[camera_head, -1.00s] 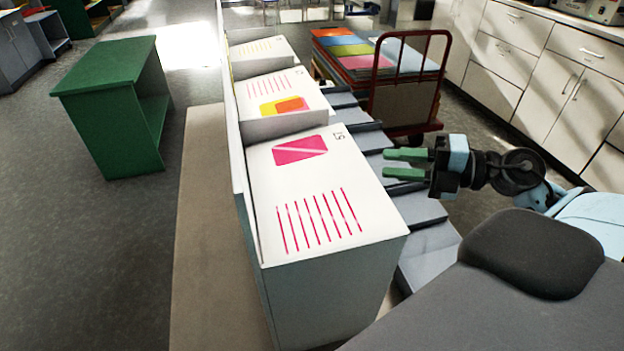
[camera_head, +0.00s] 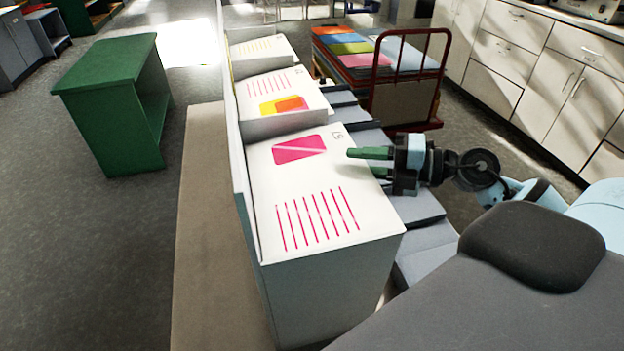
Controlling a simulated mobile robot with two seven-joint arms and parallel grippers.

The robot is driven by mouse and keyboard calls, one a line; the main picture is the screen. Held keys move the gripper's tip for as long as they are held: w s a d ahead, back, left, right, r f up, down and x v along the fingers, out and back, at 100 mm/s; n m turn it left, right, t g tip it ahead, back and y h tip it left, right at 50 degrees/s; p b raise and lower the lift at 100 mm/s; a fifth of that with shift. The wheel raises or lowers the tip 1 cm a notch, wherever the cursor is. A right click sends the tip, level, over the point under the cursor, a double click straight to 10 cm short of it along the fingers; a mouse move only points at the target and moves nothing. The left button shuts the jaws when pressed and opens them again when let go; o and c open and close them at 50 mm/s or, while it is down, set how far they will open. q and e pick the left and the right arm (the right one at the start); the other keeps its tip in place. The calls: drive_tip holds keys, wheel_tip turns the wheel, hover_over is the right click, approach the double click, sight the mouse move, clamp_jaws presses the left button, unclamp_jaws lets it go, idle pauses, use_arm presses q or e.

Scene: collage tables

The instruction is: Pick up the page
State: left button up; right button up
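My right gripper (camera_head: 366,162) has green fingers and is at the page's right edge, beside the pink block. Its upper finger overlaps the page in the picture. The lower finger is partly hidden at the edge. The fingers look apart, and I cannot tell whether they touch the page. My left gripper is not in view.
Two more page stacks (camera_head: 288,83) stand behind in the same row. A red cart (camera_head: 407,107) with coloured sheets is beyond them. A green table (camera_head: 110,72) stands at the left, with white cabinets (camera_head: 530,90) at the right. Floor is clear at the left.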

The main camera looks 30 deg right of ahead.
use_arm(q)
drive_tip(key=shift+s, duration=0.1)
use_arm(e)
clamp_jaws()
